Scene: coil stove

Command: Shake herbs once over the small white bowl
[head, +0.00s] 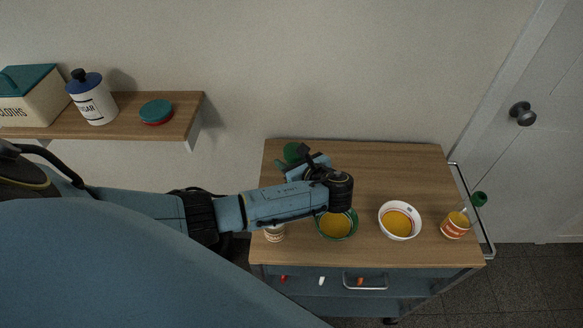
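The small white bowl (386,222) stands on the wooden cart top and holds something orange-yellow. My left gripper (298,164) is over the back left of the cart top, left of and behind the white bowl. A dark green round thing (291,151) shows right beside its fingers; it may be the herb container, but most of it is hidden. I cannot tell whether the fingers are shut on it. My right gripper is not in view.
A green bowl (352,232) with similar contents stands left of the white bowl, partly under my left wrist. A pale container (275,234) is at the front left. An orange-and-white cup (455,226) stands at the right, by a rail (473,212). The cart's back right is clear.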

